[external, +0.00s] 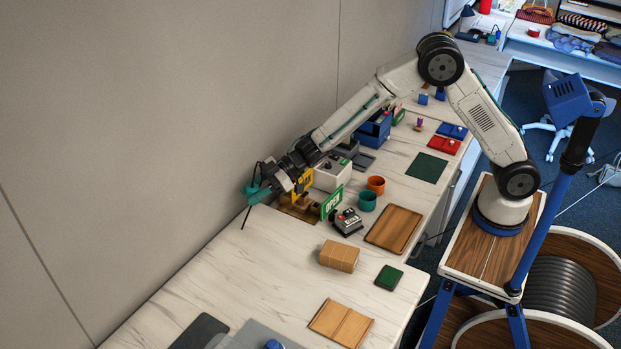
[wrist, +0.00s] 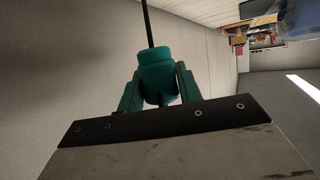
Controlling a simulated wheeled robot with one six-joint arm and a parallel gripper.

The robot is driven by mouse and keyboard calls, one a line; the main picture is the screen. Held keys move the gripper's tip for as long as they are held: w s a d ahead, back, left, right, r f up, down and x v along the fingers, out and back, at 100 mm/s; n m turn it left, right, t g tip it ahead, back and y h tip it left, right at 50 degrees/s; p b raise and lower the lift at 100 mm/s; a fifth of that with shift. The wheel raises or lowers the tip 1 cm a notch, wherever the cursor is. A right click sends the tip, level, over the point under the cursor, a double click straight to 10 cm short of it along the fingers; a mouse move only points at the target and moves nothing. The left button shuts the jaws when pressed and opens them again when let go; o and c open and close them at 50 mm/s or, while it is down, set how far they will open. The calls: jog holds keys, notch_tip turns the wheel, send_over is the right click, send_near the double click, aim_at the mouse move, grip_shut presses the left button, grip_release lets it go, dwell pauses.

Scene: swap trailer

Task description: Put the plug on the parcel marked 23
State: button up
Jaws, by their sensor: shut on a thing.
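My gripper (external: 258,190) is at the wall side of the long counter, to the left of a yellow piece on a brown wooden stand. In the wrist view its teal fingers (wrist: 157,88) are shut on a teal plug (wrist: 156,68) with a dark cable or rod running up from it. A brown cardboard parcel (external: 339,256) lies on the near counter, to the right of and below the gripper, apart from it. A flatter brown parcel-like piece (external: 341,323) lies nearer the front. No number is readable on either.
A green sign (external: 332,202), a grey device (external: 347,221), orange (external: 376,185) and teal (external: 367,201) cups and a wooden tray (external: 394,229) crowd the counter beside the gripper. A small green block (external: 389,277) lies beside the cardboard parcel. Bare counter lies left of the parcel.

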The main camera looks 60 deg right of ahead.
notch_tip(320, 180, up, 3)
jog(key=s+a, duration=0.1)
jog(key=s, duration=0.1)
jog(key=n+g+y, duration=0.2)
jog(key=n+g, duration=0.3)
jog(key=g, duration=0.1)
send_over(340, 251)
notch_tip(340, 251, down, 4)
jog(key=shift+r, duration=0.2)
jog(key=shift+f, duration=1.95)
jog(key=shift+f, duration=0.1)
jog(key=o, duration=1)
